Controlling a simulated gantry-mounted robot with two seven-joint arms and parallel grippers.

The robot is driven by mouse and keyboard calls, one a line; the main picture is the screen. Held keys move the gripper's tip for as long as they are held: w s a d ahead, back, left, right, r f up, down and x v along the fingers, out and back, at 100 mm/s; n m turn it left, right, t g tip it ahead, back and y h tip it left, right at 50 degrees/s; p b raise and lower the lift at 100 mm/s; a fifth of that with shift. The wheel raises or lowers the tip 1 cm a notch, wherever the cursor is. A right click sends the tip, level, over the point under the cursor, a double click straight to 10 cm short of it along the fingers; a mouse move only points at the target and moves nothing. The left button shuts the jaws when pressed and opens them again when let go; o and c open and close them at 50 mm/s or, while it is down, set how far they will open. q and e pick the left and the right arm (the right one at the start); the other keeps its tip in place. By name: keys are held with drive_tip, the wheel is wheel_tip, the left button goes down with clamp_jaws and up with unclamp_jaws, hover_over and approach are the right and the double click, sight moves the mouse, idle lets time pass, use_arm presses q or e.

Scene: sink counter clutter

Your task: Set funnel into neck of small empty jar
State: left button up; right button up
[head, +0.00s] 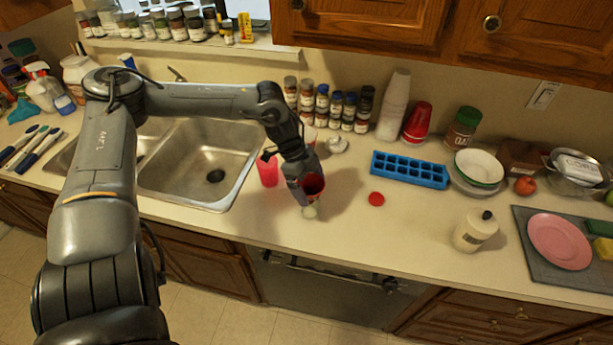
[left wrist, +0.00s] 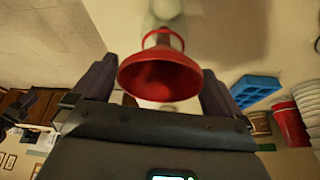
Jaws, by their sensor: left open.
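The red funnel (head: 314,183) is at the front of the counter, wide mouth up. It also shows in the left wrist view (left wrist: 160,75), between my fingers, its narrow end toward a pale, clear small jar (left wrist: 166,9). The small jar (head: 310,211) stands on the counter directly under the funnel, partly hidden by it. I cannot tell how deep the spout sits in the jar's neck. My left gripper (head: 303,192) is open, with one finger on each side of the funnel (left wrist: 158,86). My right gripper is in neither view.
A pink-red cup (head: 267,170) stands left of the gripper by the sink (head: 182,195). A red lid (head: 376,199) lies to the right, with a blue ice tray (head: 410,169) behind it. A cream bottle (head: 475,231) stands farther right. Spice jars (head: 334,110) line the wall.

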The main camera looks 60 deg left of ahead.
use_arm(q)
drive_tip(key=shift+p+v, duration=0.95)
drive_tip(key=shift+v, duration=0.5)
drive_tip(key=p+v, duration=0.3)
drive_tip(key=shift+w+r, duration=0.1)
drive_tip(key=shift+r, duration=0.1)
drive_tip(key=v, duration=0.2)
drive_tip(key=shift+a+r, duration=0.25)
drive_tip(key=shift+r, duration=0.1)
drive_tip(key=shift+s+a+r, duration=0.25)
drive_tip(key=shift+s+r, duration=0.2)
drive_tip(key=shift+r, duration=0.35)
